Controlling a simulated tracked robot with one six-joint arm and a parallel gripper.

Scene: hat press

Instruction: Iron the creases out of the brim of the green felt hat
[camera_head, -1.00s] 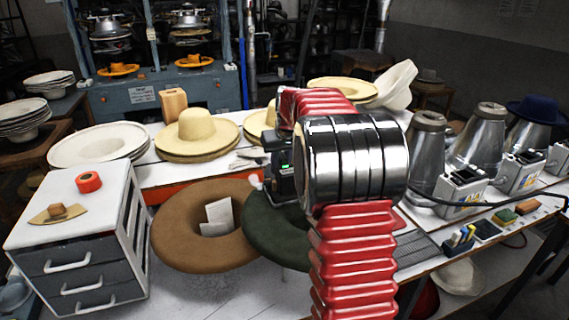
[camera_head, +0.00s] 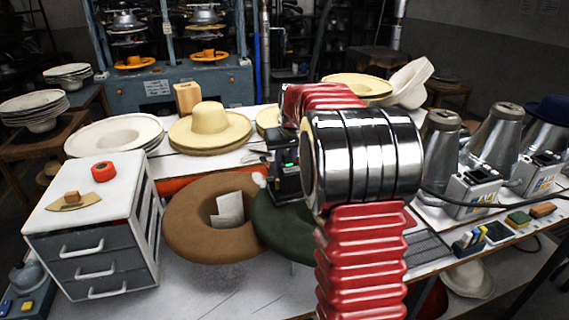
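The green felt hat (camera_head: 275,232) lies with its brim partly in view at the middle of the bench, beside the brown hat. My red and chrome arm hides most of it, so I cannot see its creases. The black end of my arm (camera_head: 284,180) is just above the hat's far edge, behind the chrome joint. The fingers of my gripper are hidden, and I cannot tell whether they hold anything. No iron can be made out for certain.
A brown hat (camera_head: 190,235) with a paper in it lies to the left. A drawer cabinet (camera_head: 140,195) stands at the front left. Straw-coloured hats (camera_head: 210,122) stand behind. Metal cones (camera_head: 437,150), control boxes (camera_head: 473,190) and small coloured blocks (camera_head: 519,217) crowd the right.

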